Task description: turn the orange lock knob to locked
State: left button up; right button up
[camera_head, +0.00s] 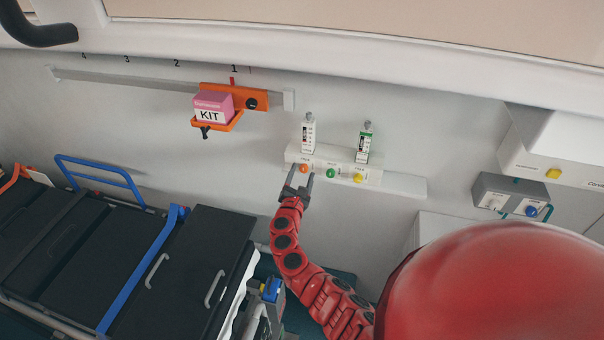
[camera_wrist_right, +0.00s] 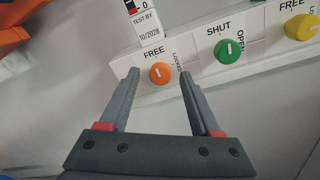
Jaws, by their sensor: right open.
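The orange lock knob (camera_head: 304,168) is on a white wall panel, leftmost in a row of knobs. In the right wrist view the orange knob (camera_wrist_right: 161,73) has its white mark nearly upright, under the word FREE; the word LOCKED runs along its right side. My right gripper (camera_head: 303,178) is open just in front of the knob. In the wrist view its two fingertips (camera_wrist_right: 158,72) stand to the left and right of the knob, with gaps at both sides. My left gripper is not in view.
A green knob (camera_wrist_right: 229,50) marked SHUT and OPEN sits right of the orange one, then a yellow knob (camera_head: 358,178). White gauges (camera_head: 308,135) stand above. An orange bracket (camera_head: 248,98) with a KIT box (camera_head: 212,107) hangs on a rail. A stretcher (camera_head: 170,250) stands at lower left.

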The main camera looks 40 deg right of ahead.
grip_shut()
dwell(0.4)
jog(key=shift+f+m+b, duration=0.2)
jog(key=shift+m+b, duration=0.2)
jog(key=shift+b, duration=0.4)
jog(key=m+b, duration=1.5)
jog(key=b, duration=0.7)
jog(key=shift+f+h, duration=0.15)
jog(key=shift+h, duration=0.25)
jog(key=shift+m+b, duration=1)
jog(key=shift+b, duration=0.25)
jog(key=shift+r, duration=0.2)
